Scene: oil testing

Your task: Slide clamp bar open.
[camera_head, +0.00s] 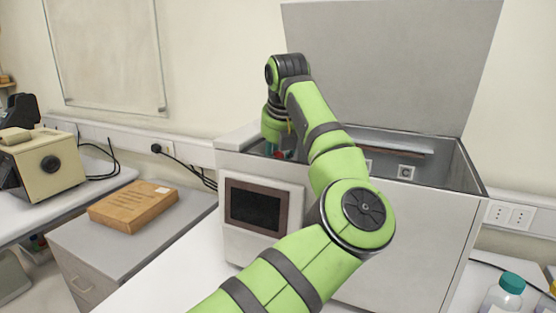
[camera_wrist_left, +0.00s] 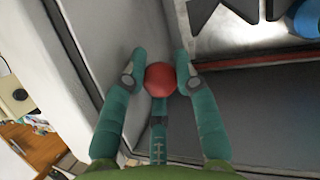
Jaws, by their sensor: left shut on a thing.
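In the head view my left gripper (camera_head: 277,152) reaches down inside the left end of the grey test machine (camera_head: 400,235), mostly hidden by the machine's rim and my arm. My right gripper is not in view.
The machine's large grey lid (camera_head: 400,65) stands open behind my arm. A screen (camera_head: 254,208) is on its front. A cardboard box (camera_head: 133,206) lies on the cabinet at left. A teal-capped bottle (camera_head: 505,292) stands at lower right. The machine's walls are close around the gripper.

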